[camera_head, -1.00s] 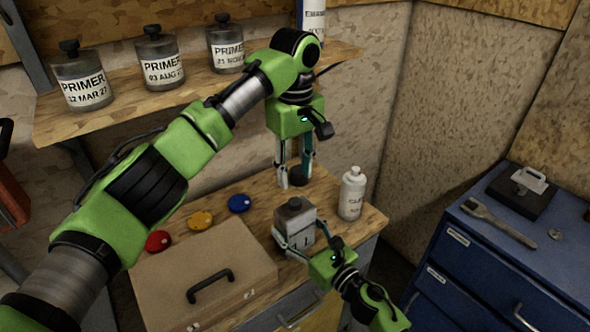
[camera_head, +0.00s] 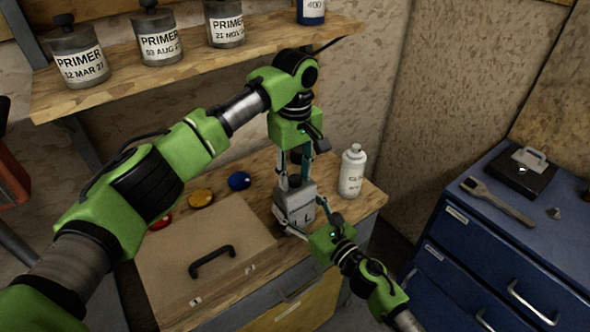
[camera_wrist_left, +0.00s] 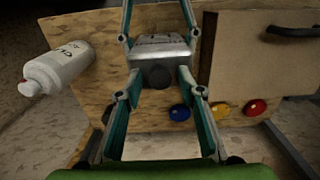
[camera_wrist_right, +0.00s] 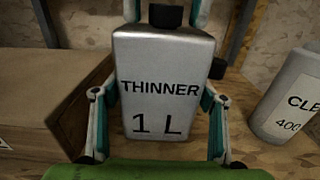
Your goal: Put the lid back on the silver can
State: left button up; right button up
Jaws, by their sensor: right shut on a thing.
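The silver can (camera_head: 297,207) stands on the wooden bench; its label reads THINNER 1 L in the right wrist view (camera_wrist_right: 163,85). A black cap-like lid (camera_wrist_left: 158,76) shows at its top; whether it is seated or loose I cannot tell. My right gripper (camera_head: 296,221) is shut on the can's sides, low down. My left gripper (camera_wrist_left: 160,84) is open, pointing down, its fingertips on either side of the black lid. In the right wrist view the lid (camera_wrist_right: 166,15) shows between these fingertips, with a small gap on each side.
A white bottle (camera_head: 352,172) stands right of the can. A dark round piece (camera_wrist_right: 218,68) shows behind the can. A tan case (camera_head: 207,250) lies in front left, with red, yellow (camera_head: 201,199) and blue (camera_head: 239,181) discs behind it.

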pick_arm(q)
grip_shut()
jog(key=m, duration=0.5)
jog(key=shift+m, duration=0.3)
jog(key=m, duration=1.8)
jog(key=shift+m, duration=0.4)
jog(key=shift+o, duration=0.8)
grip_release()
